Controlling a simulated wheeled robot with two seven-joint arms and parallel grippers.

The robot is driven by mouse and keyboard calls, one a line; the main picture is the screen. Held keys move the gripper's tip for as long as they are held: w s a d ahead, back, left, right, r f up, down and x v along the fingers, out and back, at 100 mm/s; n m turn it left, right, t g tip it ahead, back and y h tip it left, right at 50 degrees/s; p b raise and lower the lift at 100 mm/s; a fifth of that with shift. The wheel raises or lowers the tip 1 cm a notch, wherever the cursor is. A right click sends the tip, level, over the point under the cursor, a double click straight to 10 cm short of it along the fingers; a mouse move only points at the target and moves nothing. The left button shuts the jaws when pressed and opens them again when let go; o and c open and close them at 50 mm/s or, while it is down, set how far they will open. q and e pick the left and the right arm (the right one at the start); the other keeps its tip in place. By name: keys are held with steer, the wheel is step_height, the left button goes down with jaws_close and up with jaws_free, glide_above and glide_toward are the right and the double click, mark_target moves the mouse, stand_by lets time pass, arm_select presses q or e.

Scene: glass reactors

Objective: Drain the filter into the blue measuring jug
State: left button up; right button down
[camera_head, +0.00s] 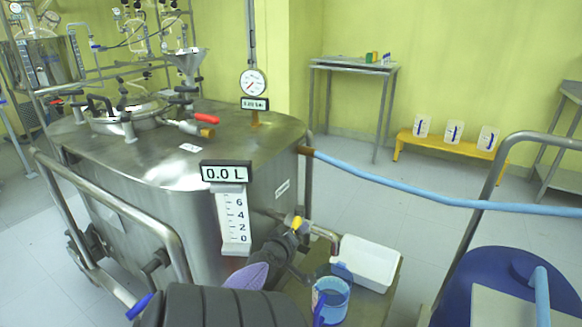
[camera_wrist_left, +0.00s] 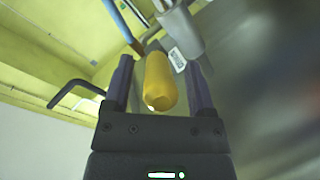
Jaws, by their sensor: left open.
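The filter is a large steel vessel (camera_head: 190,170) with a readout of 0.0 L (camera_head: 225,173) and a level scale (camera_head: 236,220) on its front. A drain valve with a yellow handle (camera_head: 297,222) sits low on its right side, with a spout bending down. The blue measuring jug (camera_head: 332,295) stands below and near the spout, partly hidden by my arm. My left gripper (camera_head: 292,240) is at the valve. In the left wrist view, the yellow handle (camera_wrist_left: 160,82) lies between the open fingers (camera_wrist_left: 158,85). My right gripper is not in view.
A white tray (camera_head: 366,262) lies beside the jug on a small shelf (camera_head: 372,312). A blue hose (camera_head: 430,192) runs right from the vessel. A blue drum (camera_head: 505,285) and a metal rail (camera_head: 470,225) stand at the right.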

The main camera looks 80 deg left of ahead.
arm_select(q)
steer(key=p+v, duration=0.3)
steer(key=v, duration=0.6)
steer(key=shift+s+d+p, duration=0.15)
steer(key=shift+d+p, duration=0.05)
steer(key=shift+p, duration=0.15)
steer(key=shift+c, duration=0.3)
